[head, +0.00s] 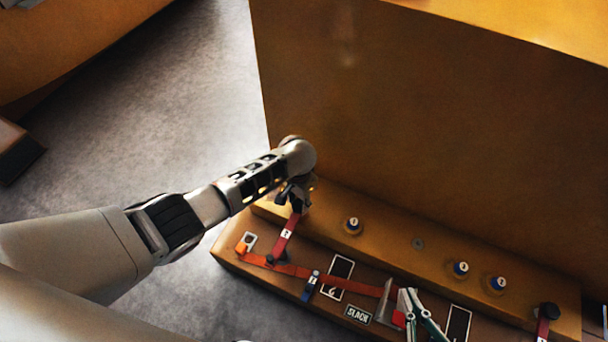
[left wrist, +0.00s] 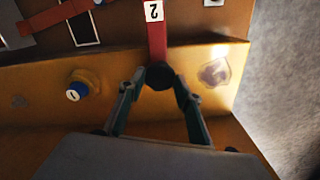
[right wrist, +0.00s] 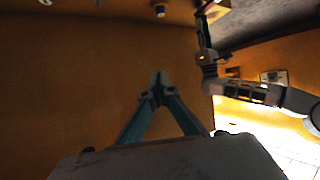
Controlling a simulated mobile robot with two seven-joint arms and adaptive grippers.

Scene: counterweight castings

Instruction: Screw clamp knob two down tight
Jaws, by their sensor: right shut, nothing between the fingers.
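Clamp knob two is a dark round knob (left wrist: 159,75) at the end of a red strap labelled 2 (left wrist: 156,35). In the head view the strap (head: 284,238) runs up to the casting's ledge, and my left gripper (head: 297,193) largely hides the knob. In the left wrist view my left gripper (left wrist: 160,79) has one fingertip on each side of the knob, closed in on it. My right gripper (head: 408,294) is over the base's front part, shut and empty; it also shows in the right wrist view (right wrist: 157,84).
Blue-capped studs (head: 352,225) stand on the ledge. Another dark knob (head: 547,311) with a red strap is at the right end. An orange strap (head: 310,274), a blue buckle (head: 311,286) and a SLACK label (head: 358,315) lie on the brown base. The tall casting wall (head: 430,120) rises behind.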

